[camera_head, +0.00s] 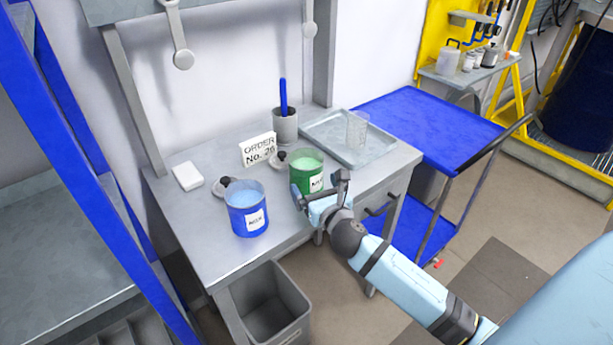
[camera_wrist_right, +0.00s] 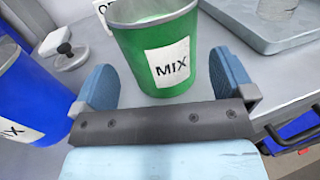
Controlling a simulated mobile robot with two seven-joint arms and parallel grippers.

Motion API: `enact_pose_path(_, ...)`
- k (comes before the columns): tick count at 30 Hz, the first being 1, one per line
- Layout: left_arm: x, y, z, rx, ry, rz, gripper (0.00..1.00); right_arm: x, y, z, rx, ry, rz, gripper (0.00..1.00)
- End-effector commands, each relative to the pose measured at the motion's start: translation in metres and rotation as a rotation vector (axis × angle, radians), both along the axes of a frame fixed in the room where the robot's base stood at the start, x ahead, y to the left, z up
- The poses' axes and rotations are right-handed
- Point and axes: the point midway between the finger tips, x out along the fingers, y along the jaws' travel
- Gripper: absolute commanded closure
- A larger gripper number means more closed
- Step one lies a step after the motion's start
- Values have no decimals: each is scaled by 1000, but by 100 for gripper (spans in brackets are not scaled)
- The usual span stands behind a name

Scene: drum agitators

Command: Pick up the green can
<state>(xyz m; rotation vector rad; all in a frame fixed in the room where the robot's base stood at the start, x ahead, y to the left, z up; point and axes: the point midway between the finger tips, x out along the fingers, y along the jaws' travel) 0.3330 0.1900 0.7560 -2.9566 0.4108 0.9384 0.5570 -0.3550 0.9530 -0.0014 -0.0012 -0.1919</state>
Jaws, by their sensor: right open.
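The green can (camera_head: 304,176) stands upright and open-topped on the grey table, with a white label and pale green contents. It also shows in the right wrist view (camera_wrist_right: 192,80), with its label reading MIX. My right gripper (camera_head: 320,190) is at the can's near right side in the head view. In the wrist view my right gripper (camera_wrist_right: 165,85) is open, with blue fingers to the left and right of the can's lower part. My left gripper is not in view.
A blue can (camera_head: 246,210) stands close to the left of the green can. A grey bin (camera_head: 270,305) stands below the table's front edge.

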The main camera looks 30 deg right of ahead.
Motion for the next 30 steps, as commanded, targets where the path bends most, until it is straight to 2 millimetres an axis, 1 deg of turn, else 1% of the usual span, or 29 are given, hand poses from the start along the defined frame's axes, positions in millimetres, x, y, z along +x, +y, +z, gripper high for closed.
enact_pose_path(1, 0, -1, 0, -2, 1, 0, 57, 10, -1, 1, 2, -2, -1, 0)
enact_pose_path(3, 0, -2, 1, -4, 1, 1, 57, 20, -3, 1, 2, -1, -1, 0)
enact_pose_path(6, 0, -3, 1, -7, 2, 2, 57, 30, -5, 0, 1, 0, 0, 0)
enact_pose_path(9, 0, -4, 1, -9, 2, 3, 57, 34, -5, 0, 2, 0, 0, 0)
enact_pose_path(14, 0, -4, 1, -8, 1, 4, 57, 34, -5, 0, 2, 1, 0, 0)
enact_pose_path(15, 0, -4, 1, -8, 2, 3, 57, 34, -5, 0, 2, 1, 0, 2)
enact_pose_path(20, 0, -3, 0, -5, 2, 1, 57, 34, -5, 0, 2, 1, 0, 39)
enact_pose_path(21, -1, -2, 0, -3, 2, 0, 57, 34, -5, 0, 2, 1, 0, 48)
enact_pose_path(22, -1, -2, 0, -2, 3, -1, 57, 34, -5, 1, 2, -1, 1, 50)
enact_pose_path(30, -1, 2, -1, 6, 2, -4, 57, 34, -5, 1, 1, -1, 1, 50)
